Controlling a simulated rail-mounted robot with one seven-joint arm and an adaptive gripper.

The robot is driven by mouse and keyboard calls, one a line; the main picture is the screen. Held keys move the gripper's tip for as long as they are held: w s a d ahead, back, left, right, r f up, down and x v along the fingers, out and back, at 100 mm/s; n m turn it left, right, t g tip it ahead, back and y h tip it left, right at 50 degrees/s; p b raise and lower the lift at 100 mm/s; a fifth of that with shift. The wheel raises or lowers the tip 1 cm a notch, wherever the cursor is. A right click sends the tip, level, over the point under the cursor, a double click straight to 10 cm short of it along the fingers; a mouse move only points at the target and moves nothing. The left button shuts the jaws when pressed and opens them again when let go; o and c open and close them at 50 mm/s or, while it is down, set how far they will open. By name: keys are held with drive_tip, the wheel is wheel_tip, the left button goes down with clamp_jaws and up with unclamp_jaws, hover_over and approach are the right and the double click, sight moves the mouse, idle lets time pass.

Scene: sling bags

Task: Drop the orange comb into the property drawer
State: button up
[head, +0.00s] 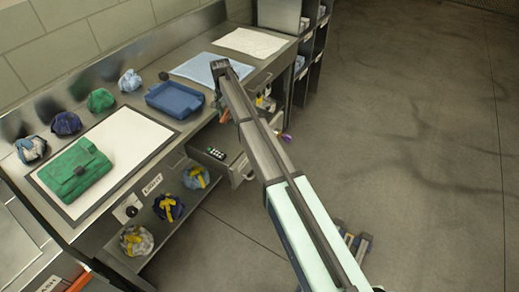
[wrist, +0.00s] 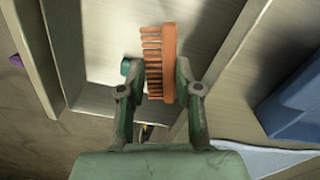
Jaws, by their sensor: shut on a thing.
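The orange comb (wrist: 169,62) is held between the fingertips of my gripper (wrist: 154,78), its teeth pointing left in the wrist view. In the head view the comb (head: 224,117) hangs below my gripper (head: 220,92), by the counter's front edge. An open drawer (wrist: 105,35) with a pale floor lies beneath the comb in the wrist view, the comb apart from it. In the head view an open drawer (head: 238,172) juts out below the counter, partly hidden by my arm. I cannot read a label naming it the property drawer.
A blue tray (head: 175,101) sits on the counter left of my gripper; it also shows in the wrist view (wrist: 292,105). A green bag (head: 75,171) lies on a white mat (head: 128,127). Several bundled bags line the counter and lower shelf. The floor at right is mostly clear.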

drive_tip(key=shift+f+b, duration=0.3)
drive_tip(key=shift+f, duration=0.8)
drive_tip(key=o, duration=0.9)
drive_tip(key=shift+r, duration=0.15)
wheel_tip(320, 180, up, 12)
drive_tip(key=shift+f, duration=0.1)
